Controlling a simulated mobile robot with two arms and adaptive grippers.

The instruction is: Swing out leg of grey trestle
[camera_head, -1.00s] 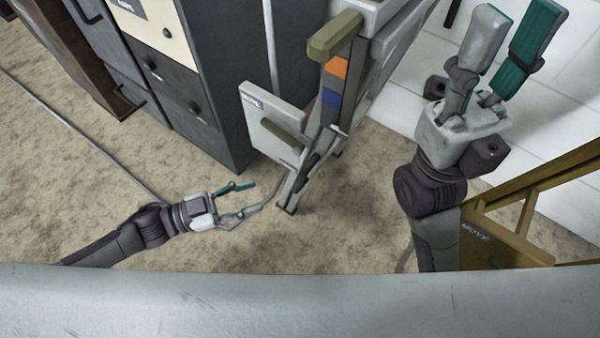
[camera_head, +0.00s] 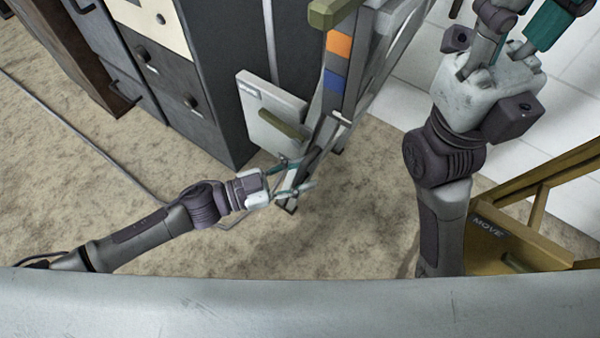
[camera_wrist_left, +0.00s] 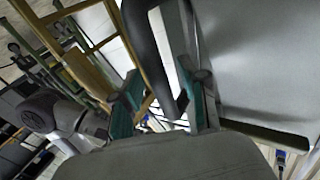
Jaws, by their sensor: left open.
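The grey trestle (camera_head: 322,135) stands at the middle of the head view, with orange and blue patches on its upright. A pale grey panel (camera_head: 262,108) with an olive handle (camera_head: 284,123) sits on its left side. My left gripper (camera_head: 298,176) is open at the trestle's lower end. In the left wrist view, its teal fingers (camera_wrist_left: 163,103) stand apart with a dark bar (camera_wrist_left: 163,60) showing between them; I cannot tell whether they touch it. My right gripper (camera_head: 525,22) is open and empty at the upper right, its fingertips cut off by the frame.
A dark cabinet (camera_head: 215,75) with drawers stands left of the trestle. A yellow-brown trestle marked MOVE (camera_head: 500,232) stands at the lower right, beside my right arm. A thin cable (camera_head: 75,132) lies on the carpet at left. Carpet between is clear.

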